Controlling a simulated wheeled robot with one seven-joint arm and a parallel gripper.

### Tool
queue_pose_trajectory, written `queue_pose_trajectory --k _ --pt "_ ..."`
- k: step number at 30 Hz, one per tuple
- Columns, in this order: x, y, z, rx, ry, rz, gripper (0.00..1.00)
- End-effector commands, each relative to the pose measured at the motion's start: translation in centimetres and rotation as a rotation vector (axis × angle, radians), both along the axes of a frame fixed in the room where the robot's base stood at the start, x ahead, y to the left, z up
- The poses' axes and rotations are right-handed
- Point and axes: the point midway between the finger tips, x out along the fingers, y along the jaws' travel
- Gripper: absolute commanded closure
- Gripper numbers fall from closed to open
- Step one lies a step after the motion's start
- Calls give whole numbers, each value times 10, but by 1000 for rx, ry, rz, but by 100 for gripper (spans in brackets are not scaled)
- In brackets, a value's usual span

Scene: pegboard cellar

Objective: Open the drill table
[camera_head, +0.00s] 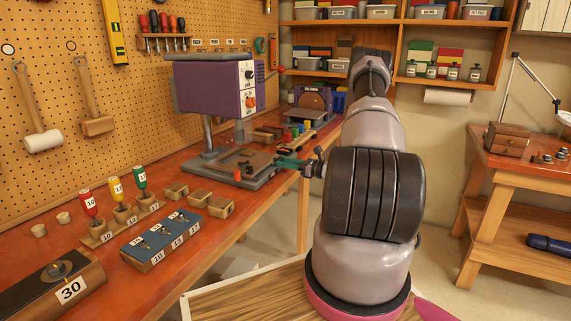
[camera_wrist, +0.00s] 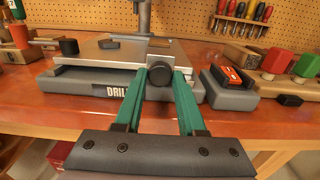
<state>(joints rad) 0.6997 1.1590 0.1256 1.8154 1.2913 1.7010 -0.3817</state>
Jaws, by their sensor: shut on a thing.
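The drill press (camera_head: 212,88) stands on the workbench, with a purple head, a column and a grey base. Its drill table (camera_head: 243,158) is a flat grey plate low over the base; the plate (camera_wrist: 110,52) also shows in the wrist view, above a base (camera_wrist: 85,84) with a partly covered "DRILL" label. A round dark knob (camera_wrist: 159,75) sits at the plate's near edge. My gripper (camera_wrist: 161,78) has its green fingers on both sides of this knob and is shut on it. In the head view my gripper (camera_head: 287,163) is at the table's right side.
A grey block with a red piece (camera_wrist: 232,80) stands just right of the base in the wrist view. Screwdrivers (camera_head: 113,190) and wooden blocks (camera_head: 220,207) stand on the bench (camera_head: 60,254). The floor (camera_head: 440,258) to the right is open.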

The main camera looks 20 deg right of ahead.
Motion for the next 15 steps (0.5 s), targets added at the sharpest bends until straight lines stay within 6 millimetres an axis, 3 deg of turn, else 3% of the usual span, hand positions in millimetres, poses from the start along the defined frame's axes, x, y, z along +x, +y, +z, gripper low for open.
queue_pose_trajectory --k 10,15 --pt "-2 -3 0 -1 -1 -3 100" --pt "-27 -25 0 0 1 -8 100"
